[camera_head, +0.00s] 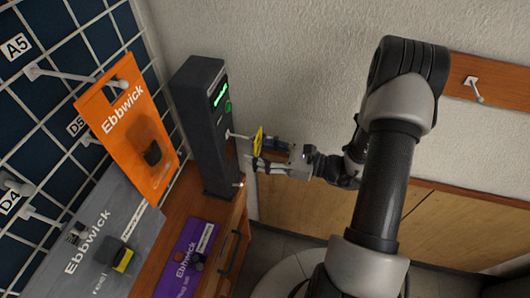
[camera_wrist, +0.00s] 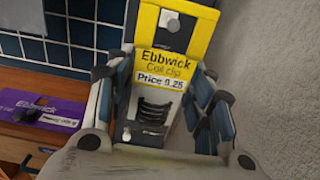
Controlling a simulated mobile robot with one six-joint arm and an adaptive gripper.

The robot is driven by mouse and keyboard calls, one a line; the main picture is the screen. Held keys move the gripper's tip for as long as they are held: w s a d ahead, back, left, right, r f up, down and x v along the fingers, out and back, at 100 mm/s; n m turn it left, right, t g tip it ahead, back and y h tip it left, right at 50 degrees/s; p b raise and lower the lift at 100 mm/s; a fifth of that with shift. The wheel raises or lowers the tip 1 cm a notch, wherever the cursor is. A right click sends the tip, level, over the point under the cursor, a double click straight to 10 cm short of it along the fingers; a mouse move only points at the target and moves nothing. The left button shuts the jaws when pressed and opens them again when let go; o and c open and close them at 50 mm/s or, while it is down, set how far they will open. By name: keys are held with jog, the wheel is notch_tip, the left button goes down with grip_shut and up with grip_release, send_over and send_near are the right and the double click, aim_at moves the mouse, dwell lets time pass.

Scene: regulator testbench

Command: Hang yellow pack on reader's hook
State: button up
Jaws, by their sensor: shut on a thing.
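The yellow pack (camera_wrist: 165,66), labelled "Ebbwick Coil clip", is between the fingers of my gripper (camera_wrist: 155,85), which is shut on it. Its header, with a hole near the top, points away from the wrist. In the head view the pack (camera_head: 257,141) appears nearly edge-on in my gripper (camera_head: 262,152). The reader (camera_head: 203,125) is a tall dark grey tower with a green display. Its pale hook (camera_head: 237,136) sticks out to the right, its tip close to the pack. I cannot tell whether the hook passes through the hole.
A pegboard (camera_head: 45,55) with hooks stands at left. An orange pack (camera_head: 130,125) and a grey pack (camera_head: 95,235) are in front of it. A purple pack (camera_head: 188,258) lies on the wooden bench (camera_head: 178,205). A wall hook (camera_head: 474,88) is at far right.

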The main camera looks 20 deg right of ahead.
jog(key=shift+f+x, duration=0.2)
jog(key=shift+x, duration=0.8)
jog(key=shift+f+x, duration=0.2)
jog(key=shift+x, duration=0.75)
jog(key=o, duration=1.1)
jog(key=v, duration=1.2)
